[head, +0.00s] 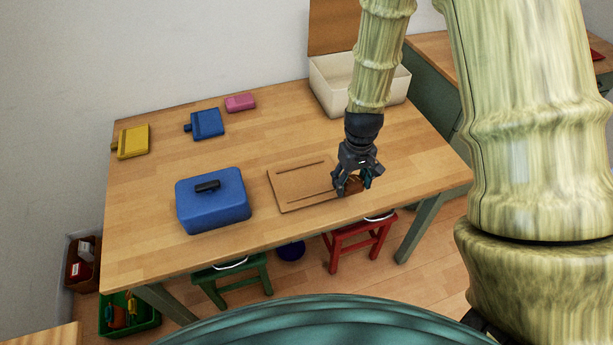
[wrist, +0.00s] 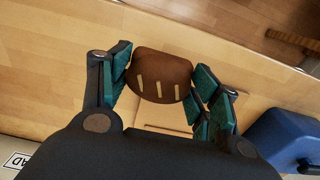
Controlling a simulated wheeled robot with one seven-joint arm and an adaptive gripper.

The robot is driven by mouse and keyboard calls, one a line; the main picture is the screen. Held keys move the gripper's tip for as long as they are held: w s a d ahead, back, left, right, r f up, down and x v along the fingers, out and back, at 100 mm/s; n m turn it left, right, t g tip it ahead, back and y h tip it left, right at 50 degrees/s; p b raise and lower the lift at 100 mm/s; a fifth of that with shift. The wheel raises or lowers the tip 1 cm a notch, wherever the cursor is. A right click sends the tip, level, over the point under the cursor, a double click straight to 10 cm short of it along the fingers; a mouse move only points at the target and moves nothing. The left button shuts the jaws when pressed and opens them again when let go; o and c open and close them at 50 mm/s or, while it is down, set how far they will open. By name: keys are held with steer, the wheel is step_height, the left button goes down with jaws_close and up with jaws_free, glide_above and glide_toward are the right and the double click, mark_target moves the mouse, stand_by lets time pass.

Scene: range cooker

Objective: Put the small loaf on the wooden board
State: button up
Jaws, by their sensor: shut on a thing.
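The small loaf (wrist: 162,75) is brown with several pale slashes on top. My gripper (wrist: 160,82) is shut on it, with a finger against each side. In the head view my gripper (head: 354,183) and the loaf (head: 353,186) are at the right end of the wooden board, and fingers partly hide the loaf. The wooden board (head: 292,187) lies flat on the table, with grooves along its long sides. It also shows in the wrist view (wrist: 158,115), partly behind the loaf and gripper. I cannot tell whether the loaf touches anything below.
A blue box with a black handle (head: 213,205) stands left of the board. An open cream bin (head: 331,91) is at the table's back right. Yellow (head: 134,142), blue (head: 208,124) and pink (head: 240,102) items lie at the back left. The table's front edge is close to the board.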

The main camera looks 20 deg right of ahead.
steer(key=p, duration=0.4)
glide_above(306, 181)
steer(key=shift+d+f, duration=0.15)
steer(key=shift+f, duration=0.45)
steer(key=shift+w+f, duration=0.1)
steer(key=shift+f, duration=0.05)
steer(key=shift+f+p, duration=0.7)
steer(key=shift+f, duration=0.95)
steer(key=shift+f, duration=0.2)
steer(key=o, duration=1)
steer(key=shift+r, duration=0.1)
step_height(306, 181, up, 12)
steer(key=b, duration=0.3)
